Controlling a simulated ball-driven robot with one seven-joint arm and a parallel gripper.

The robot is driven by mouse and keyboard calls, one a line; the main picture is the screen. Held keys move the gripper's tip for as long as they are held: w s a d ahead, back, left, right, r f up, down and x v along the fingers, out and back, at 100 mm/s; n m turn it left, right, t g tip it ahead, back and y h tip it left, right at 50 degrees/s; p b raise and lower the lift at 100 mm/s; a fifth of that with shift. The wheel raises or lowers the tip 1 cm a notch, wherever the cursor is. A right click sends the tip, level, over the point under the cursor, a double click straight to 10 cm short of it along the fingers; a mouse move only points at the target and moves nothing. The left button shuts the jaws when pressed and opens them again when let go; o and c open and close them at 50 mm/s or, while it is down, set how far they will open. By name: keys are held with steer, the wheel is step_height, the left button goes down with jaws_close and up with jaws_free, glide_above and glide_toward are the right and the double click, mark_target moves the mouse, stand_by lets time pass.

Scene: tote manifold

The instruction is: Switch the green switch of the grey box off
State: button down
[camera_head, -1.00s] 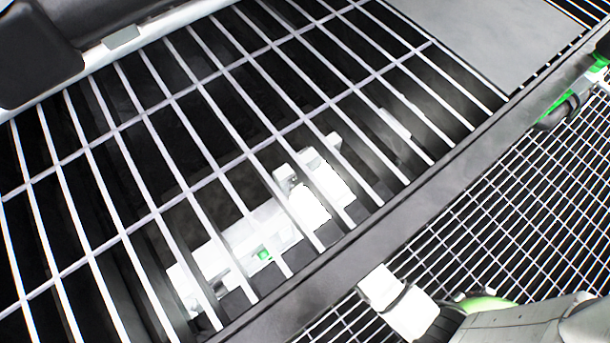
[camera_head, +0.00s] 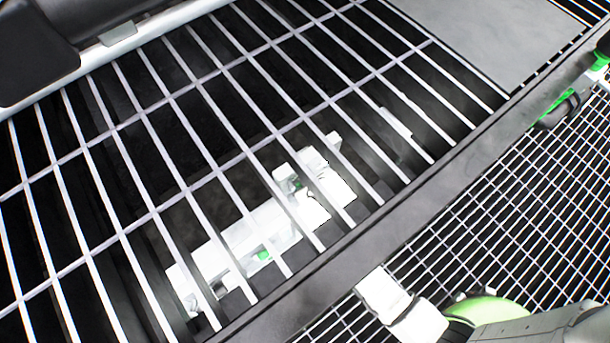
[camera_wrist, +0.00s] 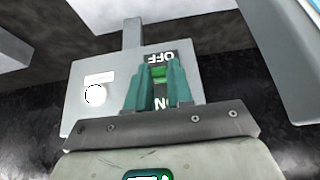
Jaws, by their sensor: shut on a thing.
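The grey box (camera_wrist: 118,68) fills the middle of the wrist view, with a post rising behind it. Its face carries a dark OFF label (camera_wrist: 160,57) at the top and an ON label (camera_wrist: 161,103) lower down, both upside down in this view. The green switch (camera_wrist: 158,73) lies between the labels, partly hidden by my fingers. My gripper (camera_wrist: 160,80) has its two teal fingers shut on the switch, one on each side. Its exact tilt is hard to tell. In the head view I cannot make out my fingertips.
A white round button (camera_wrist: 95,95) sits left of the switch. Another pale box (camera_wrist: 284,60) stands close on the right. In the head view, a barred grating (camera_head: 185,190) covers white units below, and a dark rail (camera_head: 420,165) runs along its edge.

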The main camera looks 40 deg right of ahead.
steer(key=shift+s+f+t+b, duration=0.1)
steer(key=shift+f+t+b, duration=0.45)
steer(key=shift+t+b, duration=0.85)
steer(key=shift+s+f+t+b, duration=0.15)
steer(key=shift+f+t+b, duration=0.45)
steer(key=shift+t+b, duration=0.75)
steer(key=shift+s+f+t+b, duration=0.1)
steer(key=shift+f+t+b, duration=0.45)
steer(key=shift+t+b, duration=0.85)
steer(key=shift+t, duration=0.35)
steer(key=c, duration=1)
jaws_free()
